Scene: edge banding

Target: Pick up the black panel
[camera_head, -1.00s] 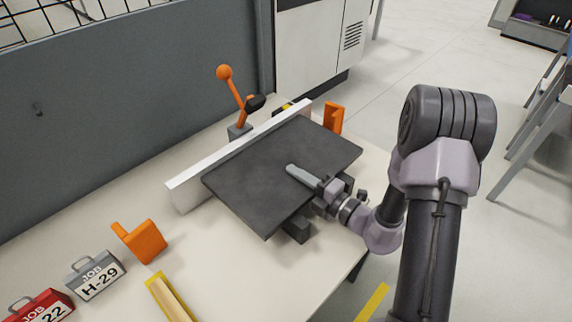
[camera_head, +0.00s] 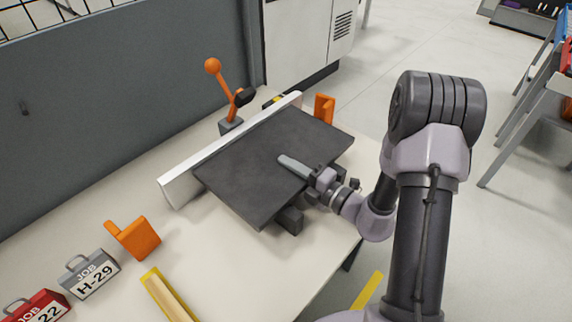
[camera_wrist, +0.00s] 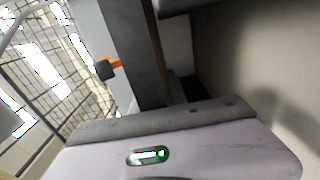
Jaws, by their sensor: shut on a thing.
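The black panel (camera_head: 260,165) is a flat dark board in the head view. It lies roughly level above the table, on dark supports, with its far long edge along a white fence (camera_head: 230,150). My gripper (camera_head: 296,166) is at the panel's right-hand near edge, with one finger lying over its top face. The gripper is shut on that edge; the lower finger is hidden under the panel. In the wrist view my gripper's body (camera_wrist: 165,135) fills the bottom, and the panel is hard to tell there.
A clamp with an orange-knobbed lever (camera_head: 222,90) stands behind the fence. Orange blocks stand at its far end (camera_head: 324,108) and left front (camera_head: 134,238). Job boxes, grey (camera_head: 90,275) and red (camera_head: 40,306), and a yellow-edged strip (camera_head: 168,295) lie at front left. A grey wall (camera_head: 120,95) stands behind.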

